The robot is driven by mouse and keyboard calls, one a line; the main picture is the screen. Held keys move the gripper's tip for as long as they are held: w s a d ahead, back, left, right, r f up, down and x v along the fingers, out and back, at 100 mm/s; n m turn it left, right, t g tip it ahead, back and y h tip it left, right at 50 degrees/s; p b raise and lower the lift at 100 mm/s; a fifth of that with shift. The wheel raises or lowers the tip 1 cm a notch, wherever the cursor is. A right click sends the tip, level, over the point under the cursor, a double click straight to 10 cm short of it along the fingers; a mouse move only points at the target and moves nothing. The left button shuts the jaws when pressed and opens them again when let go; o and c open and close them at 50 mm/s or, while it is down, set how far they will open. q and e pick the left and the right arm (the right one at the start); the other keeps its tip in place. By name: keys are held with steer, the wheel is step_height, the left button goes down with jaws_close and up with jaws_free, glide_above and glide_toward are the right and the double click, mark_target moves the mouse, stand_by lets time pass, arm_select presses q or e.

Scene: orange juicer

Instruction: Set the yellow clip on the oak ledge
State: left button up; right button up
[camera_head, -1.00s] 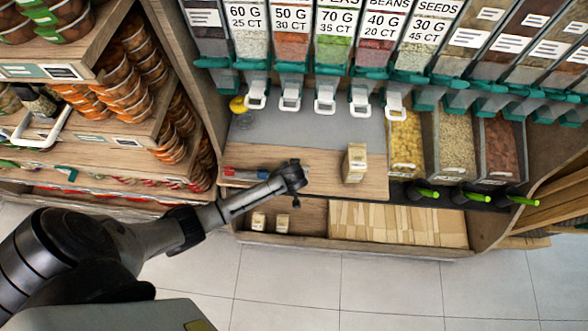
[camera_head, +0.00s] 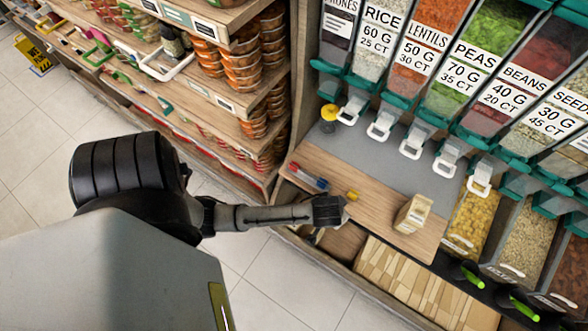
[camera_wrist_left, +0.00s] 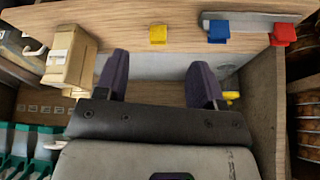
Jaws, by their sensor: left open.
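The small yellow clip (camera_head: 352,195) sits at the oak ledge (camera_head: 375,217), right of a blue clip (camera_head: 321,184) and a red clip (camera_head: 294,167). In the left wrist view, the yellow clip (camera_wrist_left: 158,34) is at the edge of the wooden board (camera_wrist_left: 120,13), with the blue clip (camera_wrist_left: 218,31) and red clip (camera_wrist_left: 283,34) to its right. My left gripper (camera_wrist_left: 159,62) is open and empty; its two dark fingers are spread below the yellow clip in that view, apart from it. In the head view, its fingers are hidden. My right gripper is not in view.
A pale paper bag (camera_head: 412,214) stands on the ledge, right of the yellow clip. Dispensers with white handles (camera_head: 411,146) hang above a grey surface (camera_head: 385,160) behind the ledge. Stocked shelves (camera_head: 215,85) stand left. A yellow floor sign (camera_head: 36,56) stands far left.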

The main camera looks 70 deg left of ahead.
arm_select(q)
steer(key=s+d+r+m+h, duration=0.1)
steer(key=s+r+m, duration=0.2)
steer(key=s, duration=0.4)
steer(key=s+d+r+m+h, duration=0.1)
steer(key=s+r+m, duration=0.2)
steer(key=s+r, duration=0.2)
steer(key=s, duration=0.3)
steer(key=shift+s+r+g, duration=0.15)
steer(key=shift+g, duration=0.25)
steer(key=shift+d, duration=0.1)
